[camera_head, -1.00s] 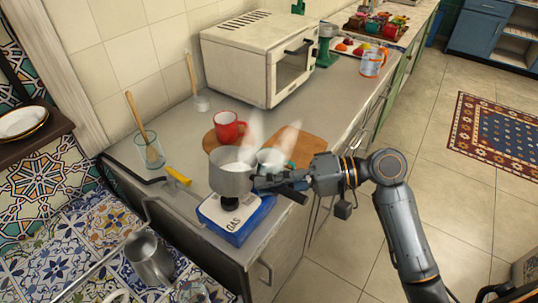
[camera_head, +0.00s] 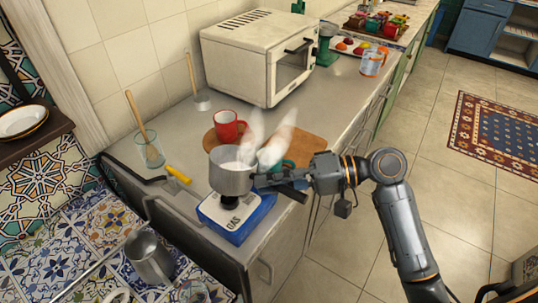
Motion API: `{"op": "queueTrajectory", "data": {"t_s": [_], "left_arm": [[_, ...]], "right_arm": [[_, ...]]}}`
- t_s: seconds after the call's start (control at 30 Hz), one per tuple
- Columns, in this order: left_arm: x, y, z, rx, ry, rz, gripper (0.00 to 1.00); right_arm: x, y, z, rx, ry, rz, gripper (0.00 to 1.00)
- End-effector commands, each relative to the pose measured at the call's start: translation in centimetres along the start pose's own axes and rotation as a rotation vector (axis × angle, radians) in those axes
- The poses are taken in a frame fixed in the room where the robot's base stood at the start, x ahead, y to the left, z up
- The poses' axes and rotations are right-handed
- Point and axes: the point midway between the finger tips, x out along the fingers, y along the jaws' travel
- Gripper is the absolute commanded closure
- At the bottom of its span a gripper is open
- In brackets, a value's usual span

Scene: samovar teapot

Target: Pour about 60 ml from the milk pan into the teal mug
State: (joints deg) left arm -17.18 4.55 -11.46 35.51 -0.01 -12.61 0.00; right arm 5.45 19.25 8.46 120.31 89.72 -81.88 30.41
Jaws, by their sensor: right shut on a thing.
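The milk pan (camera_head: 230,182) is a small grey metal pan with white milk in it. It is at the gas burner (camera_head: 236,218), a blue and white unit marked GAS; I cannot tell whether it touches the burner's top. My right gripper (camera_head: 262,182) is shut on the pan's handle, at the pan's right side. The teal mug (camera_head: 288,165) is just behind the pan and gripper, beside the wooden board. White steam and the pan hide much of it. My left gripper is out of view.
A red mug (camera_head: 228,127) stands on a round board behind the pan. A white microwave (camera_head: 235,60) stands farther back. A glass (camera_head: 150,150) with a wooden stick and a yellow-handled tool (camera_head: 178,175) are to the left. A metal pitcher (camera_head: 148,258) is in front left.

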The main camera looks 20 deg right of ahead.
Motion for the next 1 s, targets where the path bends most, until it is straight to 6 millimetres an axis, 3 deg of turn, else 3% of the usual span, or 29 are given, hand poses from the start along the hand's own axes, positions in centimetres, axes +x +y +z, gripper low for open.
{"op": "queueTrajectory", "data": {"t_s": [0.57, 1.0], "left_arm": [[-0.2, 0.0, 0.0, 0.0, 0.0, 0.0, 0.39], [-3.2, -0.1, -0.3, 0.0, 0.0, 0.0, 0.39]], "right_arm": [[0.0, -0.2, 0.1, -0.009, 0.001, 0.004, 1.0], [1.5, -1.8, 2.1, -0.218, 0.017, 0.17, 1.0]]}}
